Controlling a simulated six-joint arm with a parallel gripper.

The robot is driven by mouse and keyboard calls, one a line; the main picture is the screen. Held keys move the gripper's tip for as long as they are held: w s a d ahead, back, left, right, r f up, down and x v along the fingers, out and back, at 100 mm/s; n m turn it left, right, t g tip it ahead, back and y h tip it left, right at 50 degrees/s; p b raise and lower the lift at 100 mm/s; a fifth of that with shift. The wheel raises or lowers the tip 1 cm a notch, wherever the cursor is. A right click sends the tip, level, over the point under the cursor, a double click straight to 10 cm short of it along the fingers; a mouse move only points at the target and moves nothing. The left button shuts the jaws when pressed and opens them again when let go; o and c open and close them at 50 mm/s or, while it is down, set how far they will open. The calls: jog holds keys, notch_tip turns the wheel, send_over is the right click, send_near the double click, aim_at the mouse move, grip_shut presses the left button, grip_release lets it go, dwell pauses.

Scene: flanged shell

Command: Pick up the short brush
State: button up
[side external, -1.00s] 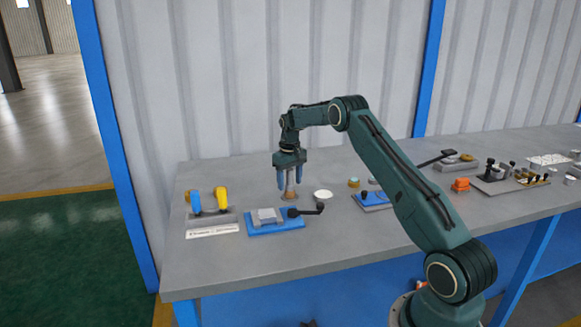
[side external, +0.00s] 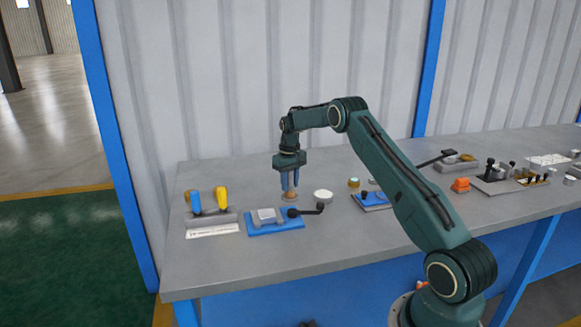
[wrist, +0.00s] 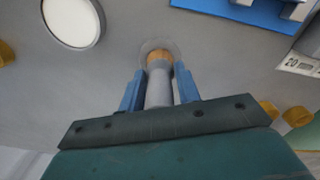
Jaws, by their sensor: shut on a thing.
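The short brush (side external: 289,195) stands upright on the grey table, with a tan lower end and a grey handle. In the wrist view the brush (wrist: 159,88) lies between the two blue fingers, its tan end pointing away from my gripper. My gripper (side external: 289,184) points straight down and is shut on the brush handle. The gripper also shows in the wrist view (wrist: 160,85), a finger on each side of the handle. I cannot tell whether the brush's lower end still touches the table.
A blue vise-like fixture (side external: 275,222) with a black lever stands in front. A rack (side external: 212,222) with blue and yellow handles is at the left. More fixtures stand along the right. The corrugated wall is behind.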

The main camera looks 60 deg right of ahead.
aim_at(293, 184)
jog(key=shift+r, duration=0.15)
notch_tip(293, 184, up, 20)
jog(key=shift+f, duration=0.2)
dwell(0.6)
jog(key=shift+d, duration=0.1)
dwell(0.7)
jog(key=s+d+f, duration=0.4)
jog(key=s+f, duration=0.6)
jog(key=f, duration=0.1)
jog(key=shift+s+d+f, duration=0.15)
jog(key=shift+s+d, duration=0.15)
jog(key=shift+d, duration=0.1)
jog(key=shift+f, duration=0.15)
jog(key=shift+f, duration=2.9)
